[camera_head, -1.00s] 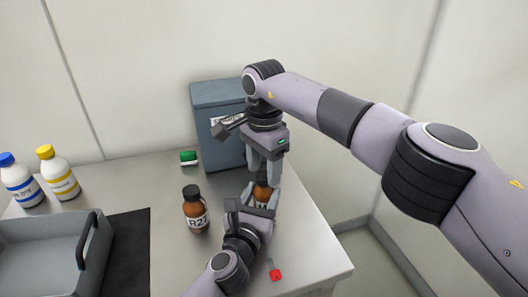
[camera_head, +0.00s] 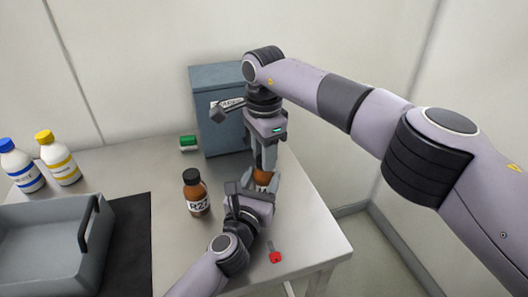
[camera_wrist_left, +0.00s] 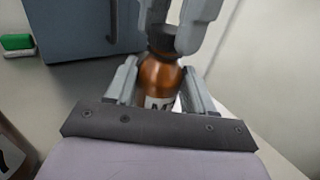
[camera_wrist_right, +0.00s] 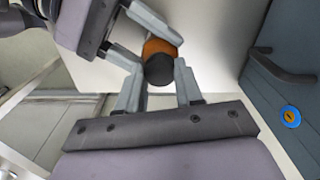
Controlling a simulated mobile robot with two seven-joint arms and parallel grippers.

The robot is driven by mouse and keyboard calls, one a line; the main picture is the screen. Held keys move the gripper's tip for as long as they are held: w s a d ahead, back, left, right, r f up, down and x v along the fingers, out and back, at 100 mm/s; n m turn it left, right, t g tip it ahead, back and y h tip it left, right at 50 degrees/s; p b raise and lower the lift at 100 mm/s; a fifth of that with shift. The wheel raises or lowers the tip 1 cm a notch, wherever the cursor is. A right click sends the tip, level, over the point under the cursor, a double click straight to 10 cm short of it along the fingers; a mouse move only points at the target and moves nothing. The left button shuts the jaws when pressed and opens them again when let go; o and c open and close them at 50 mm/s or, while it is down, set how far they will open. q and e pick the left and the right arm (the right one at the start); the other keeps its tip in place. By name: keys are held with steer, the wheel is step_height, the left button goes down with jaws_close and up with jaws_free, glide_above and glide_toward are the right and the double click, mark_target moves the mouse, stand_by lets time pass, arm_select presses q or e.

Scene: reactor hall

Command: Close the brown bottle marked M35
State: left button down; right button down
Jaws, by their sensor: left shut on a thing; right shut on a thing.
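The brown bottle (camera_head: 262,177) stands upright near the table's right side; part of its label with an M shows in the left wrist view (camera_wrist_left: 158,85). My left gripper (camera_head: 262,186) is shut on the bottle's body, one finger on each side. My right gripper (camera_head: 264,163) points down from above and is shut on the black cap (camera_wrist_right: 159,70). In the left wrist view the cap (camera_wrist_left: 162,38) is at the top of the bottle's neck. The fingers partly hide it, so I cannot tell how tightly it sits.
Another brown bottle (camera_head: 195,193) with a black cap, marked R27 or similar, stands to the left. A blue-grey cabinet (camera_head: 222,130) and a green item (camera_head: 188,142) are behind. A red-ended item (camera_head: 275,257) lies in front. A grey tray (camera_head: 45,215) and two white bottles are at left.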

steer(key=m, duration=1.5)
steer(key=shift+m, duration=0.4)
steer(key=m, duration=0.6)
steer(key=c, duration=0.7)
jaws_free()
steer(key=shift+c, duration=0.2)
steer(key=shift+r, duration=2.2)
